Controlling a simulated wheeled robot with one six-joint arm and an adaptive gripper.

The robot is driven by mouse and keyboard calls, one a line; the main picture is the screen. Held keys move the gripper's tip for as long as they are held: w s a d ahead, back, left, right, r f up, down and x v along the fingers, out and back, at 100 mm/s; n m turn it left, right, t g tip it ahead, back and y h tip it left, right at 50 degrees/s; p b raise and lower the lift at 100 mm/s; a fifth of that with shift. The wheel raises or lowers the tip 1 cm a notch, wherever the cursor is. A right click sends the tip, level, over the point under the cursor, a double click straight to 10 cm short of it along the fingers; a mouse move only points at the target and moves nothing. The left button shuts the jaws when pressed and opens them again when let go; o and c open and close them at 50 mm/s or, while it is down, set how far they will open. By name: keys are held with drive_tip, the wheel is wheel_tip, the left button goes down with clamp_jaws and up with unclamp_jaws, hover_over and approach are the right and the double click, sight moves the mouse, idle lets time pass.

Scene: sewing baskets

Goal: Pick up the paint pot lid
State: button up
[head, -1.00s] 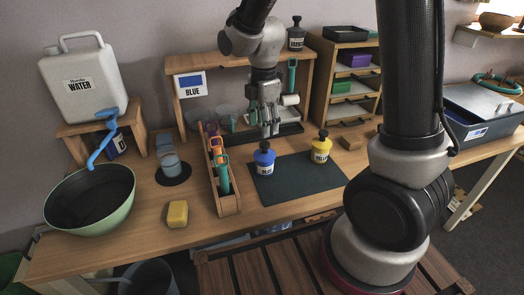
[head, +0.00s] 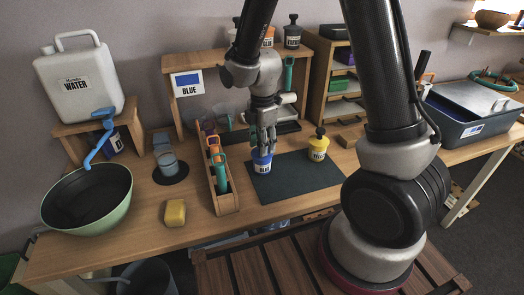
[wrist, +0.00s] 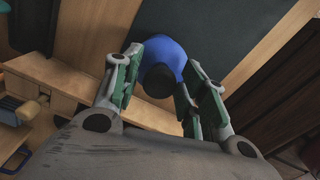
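A blue paint pot (head: 262,167) with a white label stands upright on the dark mat (head: 300,181). My gripper (head: 263,150) is right above it, pointing down, and its fingers hide the pot's top in the head view. In the wrist view, the blue top (wrist: 163,57) with its dark round knob (wrist: 160,82) lies between the two green-padded fingers of my gripper (wrist: 163,90). The fingers are spread on either side of the knob, and I see no grip on it. A yellow pot (head: 318,148) with a black knob stands to the right on the mat.
A wooden tool rack (head: 222,182) stands close left of the blue pot. A yellow sponge (head: 175,212) and a green bowl (head: 88,198) are further left. A wooden shelf (head: 215,61) rises behind my gripper. The mat's front is clear.

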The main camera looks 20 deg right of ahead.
drive_tip(key=c, duration=0.4)
